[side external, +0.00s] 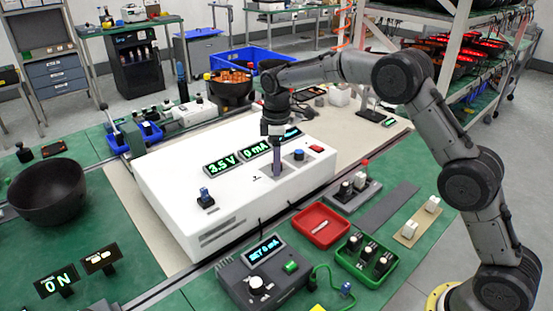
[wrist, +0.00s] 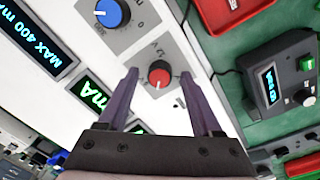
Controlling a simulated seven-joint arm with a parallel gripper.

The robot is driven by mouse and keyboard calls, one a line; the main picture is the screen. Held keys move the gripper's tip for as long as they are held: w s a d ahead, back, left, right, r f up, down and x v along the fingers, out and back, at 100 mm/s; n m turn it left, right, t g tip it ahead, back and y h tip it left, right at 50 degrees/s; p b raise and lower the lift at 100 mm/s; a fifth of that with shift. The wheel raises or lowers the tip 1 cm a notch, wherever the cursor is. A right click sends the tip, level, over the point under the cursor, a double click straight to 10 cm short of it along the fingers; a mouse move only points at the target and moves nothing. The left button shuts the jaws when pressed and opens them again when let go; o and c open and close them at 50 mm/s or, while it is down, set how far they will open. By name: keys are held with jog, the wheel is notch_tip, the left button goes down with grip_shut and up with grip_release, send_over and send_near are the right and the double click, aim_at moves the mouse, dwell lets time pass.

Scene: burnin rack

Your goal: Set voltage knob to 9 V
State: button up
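The voltage knob (wrist: 160,74) is red with a white pointer mark, on a grey panel of a white power unit (side external: 180,198). It is hidden behind my fingers in the side view. My gripper (side external: 277,172) points down over the panel. In the wrist view its purple fingers (wrist: 160,76) are open, one on each side of the red knob, with a visible gap to it on both sides. Whether the tips are level with the knob I cannot tell. The voltage display (side external: 221,164) reads 3.5 V.
A blue knob (side external: 299,154) sits close beside my fingers; it also shows in the wrist view (wrist: 112,13). The current display (side external: 256,150) reads 0 mA. A red tray (side external: 300,234), a green tray (side external: 347,263) and a grey control box (side external: 231,279) stand in front of the unit.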

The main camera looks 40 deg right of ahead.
grip_shut()
jog(key=shift+m, duration=0.5)
jog(key=m, duration=0.4)
jog(key=shift+w+m, duration=0.1)
jog(key=shift+m, duration=0.3)
jog(key=m, duration=1)
jog(key=shift+r+m+g, duration=0.1)
jog(key=shift+m+g, duration=0.3)
jog(key=m, duration=0.5)
